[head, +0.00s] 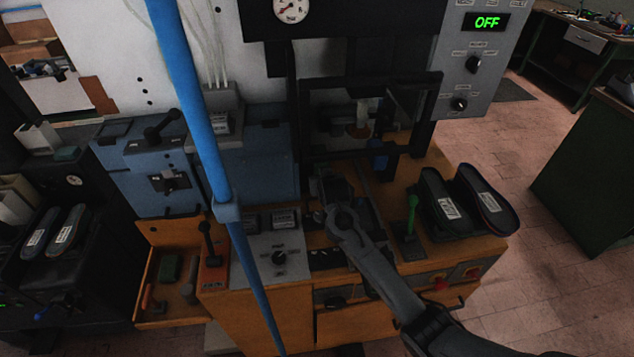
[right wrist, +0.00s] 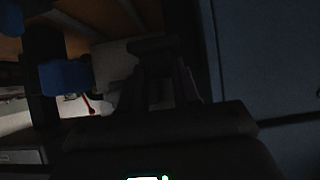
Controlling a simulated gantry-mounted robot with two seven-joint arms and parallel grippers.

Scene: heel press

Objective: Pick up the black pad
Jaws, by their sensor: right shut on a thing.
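My right gripper (head: 328,195) reaches in from the lower right and is over the orange bench, just in front of the press opening. In the right wrist view its two dark fingers (right wrist: 160,88) point away from the camera. They are shut on a dark block-like thing (right wrist: 153,45), which looks like the black pad. The picture is very dark there, so its edges are hard to make out. In the head view the gripper and wrist hide most of it. My left gripper is not in view.
A blue pole (head: 195,110) crosses the front left of the view. Two black soles (head: 440,203) lie right of a green-handled lever (head: 411,215). A grey control box (head: 275,250) and red-based lever (head: 212,270) stand left of the gripper. The press window frame (head: 370,90) is behind.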

